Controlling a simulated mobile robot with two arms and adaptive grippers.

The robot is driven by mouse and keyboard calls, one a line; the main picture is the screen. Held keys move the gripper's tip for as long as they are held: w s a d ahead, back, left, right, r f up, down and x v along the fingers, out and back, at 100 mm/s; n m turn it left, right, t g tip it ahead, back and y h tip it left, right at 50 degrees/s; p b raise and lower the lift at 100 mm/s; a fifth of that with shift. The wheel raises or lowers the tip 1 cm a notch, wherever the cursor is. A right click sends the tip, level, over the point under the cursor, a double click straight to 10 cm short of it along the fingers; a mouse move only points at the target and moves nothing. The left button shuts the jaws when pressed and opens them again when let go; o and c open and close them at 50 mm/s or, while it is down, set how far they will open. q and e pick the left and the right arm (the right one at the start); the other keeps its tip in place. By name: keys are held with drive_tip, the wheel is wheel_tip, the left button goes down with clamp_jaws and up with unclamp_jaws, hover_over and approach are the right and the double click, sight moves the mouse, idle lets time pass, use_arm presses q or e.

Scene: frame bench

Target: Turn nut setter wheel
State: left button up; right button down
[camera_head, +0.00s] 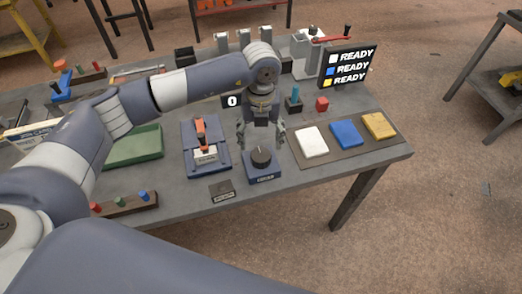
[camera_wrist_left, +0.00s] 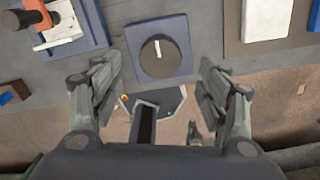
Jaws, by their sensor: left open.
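The nut setter wheel (camera_head: 261,156) is a round dark knob with a white pointer line, set on a blue base (camera_head: 264,178) near the bench's front edge. In the left wrist view the wheel (camera_wrist_left: 158,57) shows whole at the top middle, with its white line nearly upright. My left gripper (camera_head: 262,146) points down over the wheel. Its fingers are spread wide, one on each side, and nothing is between them in contact with the wheel; the exact height gap cannot be told. In the left wrist view the gripper (camera_wrist_left: 159,70) is open and empty. My right gripper is not seen.
A blue fixture with an orange-handled clamp (camera_head: 200,133) stands left of the wheel. White, blue and yellow blocks (camera_head: 346,134) lie on a brown mat at right. A small dark plate (camera_head: 222,191) lies front left.

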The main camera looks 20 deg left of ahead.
sight(261, 153)
use_arm(q)
wheel_tip(261, 153, down, 8)
drive_tip(key=shift+r+p, duration=0.2)
drive_tip(key=shift+p, duration=0.85)
drive_tip(key=c, duration=1.1)
